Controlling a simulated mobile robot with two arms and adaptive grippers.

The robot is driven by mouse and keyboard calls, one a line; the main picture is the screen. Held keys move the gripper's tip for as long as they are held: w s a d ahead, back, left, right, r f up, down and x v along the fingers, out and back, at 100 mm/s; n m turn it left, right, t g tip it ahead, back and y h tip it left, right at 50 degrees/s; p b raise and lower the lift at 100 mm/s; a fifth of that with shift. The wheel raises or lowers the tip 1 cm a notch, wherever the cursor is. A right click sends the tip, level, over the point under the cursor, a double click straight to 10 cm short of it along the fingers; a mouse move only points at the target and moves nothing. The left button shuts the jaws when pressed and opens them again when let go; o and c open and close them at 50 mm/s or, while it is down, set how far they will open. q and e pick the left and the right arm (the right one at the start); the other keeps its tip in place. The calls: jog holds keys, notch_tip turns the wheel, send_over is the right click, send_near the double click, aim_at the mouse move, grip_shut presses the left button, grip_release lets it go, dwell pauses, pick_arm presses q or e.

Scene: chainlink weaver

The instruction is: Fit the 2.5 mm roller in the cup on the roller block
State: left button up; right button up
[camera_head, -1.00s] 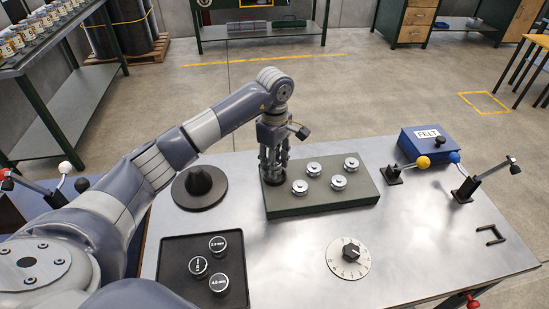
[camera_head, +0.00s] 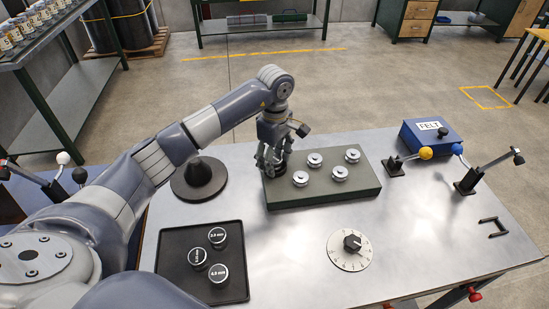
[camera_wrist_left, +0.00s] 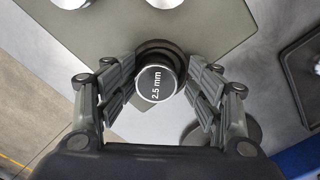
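The 2.5 mm roller (camera_wrist_left: 157,84) stands with its labelled face up in the left wrist view. A dark round cup rim (camera_wrist_left: 160,47) shows behind it. The roller lies at the cup, but I cannot tell how deep it sits. The grey-green roller block (camera_head: 325,196) carries several silver rollers (camera_head: 301,178). My left gripper (camera_head: 271,165) is over the block's left end, and its fingers hide most of the cup and roller in the head view. In the left wrist view its fingers (camera_wrist_left: 163,85) are spread on both sides of the roller, apparently clear of it. My right gripper is out of view.
A black tray (camera_head: 174,244) with labelled rollers lies at the front left. A dark cone (camera_head: 198,177) stands left of the block. A numbered dial (camera_head: 338,260), a blue FELT box (camera_head: 424,152) and small levers are to the right. The table's front middle is clear.

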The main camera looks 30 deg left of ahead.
pick_arm(q)
notch_tip(320, 180, up, 12)
dwell(0.6)
jog(key=shift+f, duration=0.1)
dwell(0.4)
